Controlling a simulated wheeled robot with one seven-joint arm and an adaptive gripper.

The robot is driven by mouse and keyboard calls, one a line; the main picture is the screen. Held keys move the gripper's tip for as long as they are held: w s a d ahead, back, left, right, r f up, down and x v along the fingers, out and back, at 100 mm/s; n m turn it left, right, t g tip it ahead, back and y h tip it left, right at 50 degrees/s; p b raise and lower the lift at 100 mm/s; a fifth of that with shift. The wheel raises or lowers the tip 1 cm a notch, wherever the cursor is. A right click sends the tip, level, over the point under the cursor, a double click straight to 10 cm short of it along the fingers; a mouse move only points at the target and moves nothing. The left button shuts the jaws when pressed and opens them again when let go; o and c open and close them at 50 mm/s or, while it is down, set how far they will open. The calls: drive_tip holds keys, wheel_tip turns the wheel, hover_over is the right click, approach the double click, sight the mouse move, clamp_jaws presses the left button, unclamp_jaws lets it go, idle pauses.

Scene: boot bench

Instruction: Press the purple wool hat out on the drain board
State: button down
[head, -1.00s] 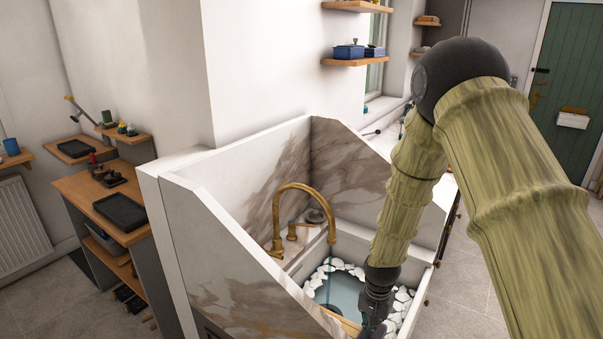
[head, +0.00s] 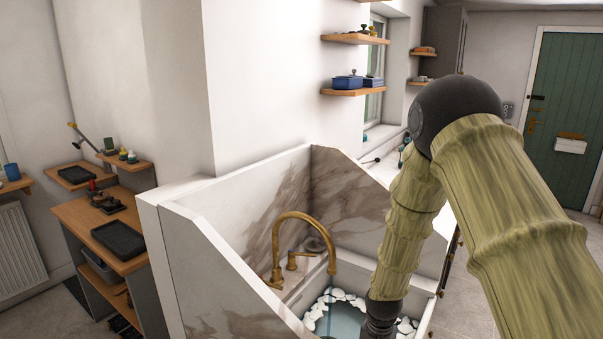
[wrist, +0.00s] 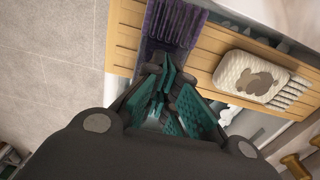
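The purple wool hat (wrist: 176,22) is a ribbed, dark purple piece at the top of the wrist view. It lies on the slatted wooden drain board (wrist: 124,36), and a darker part of it reaches down towards my fingertips. In the head view my gripper and the hat are out of sight.
A white soap-like block with a bear shape (wrist: 252,78) lies on the board, right of my fingers. The head view shows the sink basin (head: 345,322) with water and white stones, a brass tap (head: 292,222) and marbled side panels (head: 215,255). Brass knobs (wrist: 293,165) show low right.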

drive_tip(key=shift+f+b, duration=0.55)
drive_tip(key=shift+f, duration=0.55)
idle(0.9)
drive_tip(key=shift+s, duration=0.15)
idle(1.6)
drive_tip(key=shift+p, duration=0.85)
idle(3.4)
